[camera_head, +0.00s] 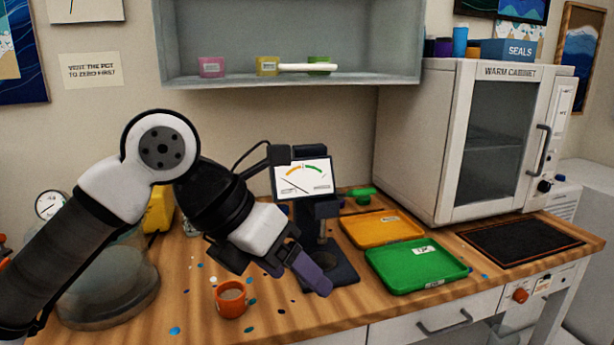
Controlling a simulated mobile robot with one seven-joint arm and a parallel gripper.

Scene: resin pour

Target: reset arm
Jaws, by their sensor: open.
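My arm reaches in from the left over the wooden bench. My gripper (300,272) is in the middle of the view, its purple finger pointing down and to the right. Its jaws are open, and I see nothing held between them. It is in front of the meter stand's dark base and above and to the right of an orange cup (231,303). The cup stands upright on the bench with something brownish inside. My arm and gripper hide part of the bench behind them.
A dial meter (302,177) on its stand is close behind my gripper. An orange tray (382,230) and a green tray (415,264) lie to the right. A warm cabinet (451,150) stands behind them. A glass dome (107,288) is at left. A shelf (290,81) hangs above.

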